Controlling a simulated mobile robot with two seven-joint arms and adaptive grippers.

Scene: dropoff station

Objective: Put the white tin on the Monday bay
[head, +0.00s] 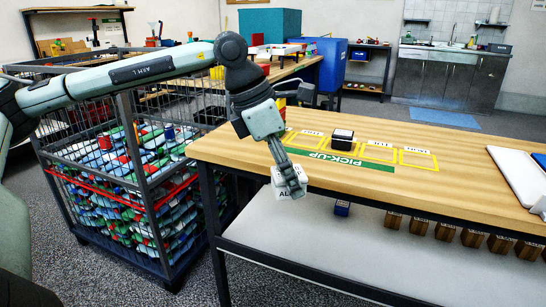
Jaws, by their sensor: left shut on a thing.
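My left gripper (294,186) points down in front of the table's front edge, at about the height of the tabletop. It is shut on a white thing with dark lettering (280,179), which I take as the white tin; the fingers hide much of it. The bay labels are too small to read, so I cannot tell which is Monday. My right gripper is not in view.
A dark box with a white band (342,136) stands in a middle bay. A white tray (517,178) lies at the table's right end. A lower shelf (330,232) holds several brown blocks and a blue one. A wire cage of packets (130,190) stands left.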

